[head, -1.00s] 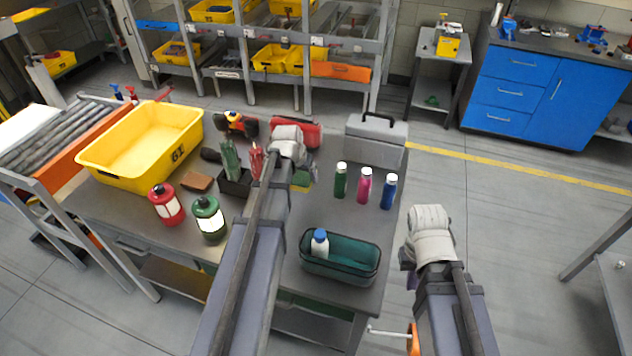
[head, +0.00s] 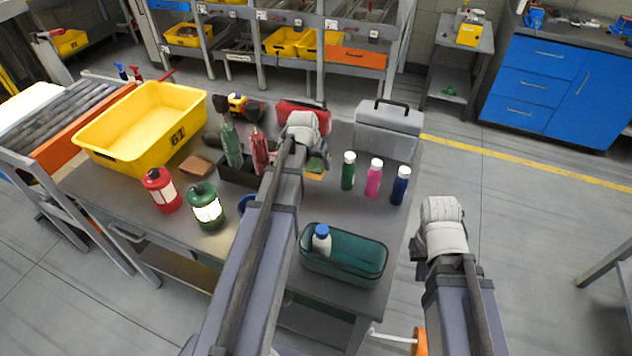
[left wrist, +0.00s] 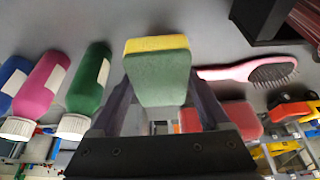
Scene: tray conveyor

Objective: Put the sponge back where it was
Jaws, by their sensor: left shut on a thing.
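The sponge, yellow on one face and green on the other, is between the fingers of my left gripper in the left wrist view (left wrist: 158,78). My left gripper is shut on the sponge, over the back middle of the table. Whether the sponge touches the table is unclear. My right gripper (head: 420,250) is off the table's right side; its fingers are mostly hidden.
Green (head: 348,172), pink (head: 374,180) and blue (head: 399,188) bottles stand right of the sponge, before a grey toolbox (head: 388,132). A pink hairbrush (left wrist: 235,72) lies beside it. A teal bin (head: 345,262), lanterns, a dark caddy and a yellow crate (head: 142,125) occupy the table.

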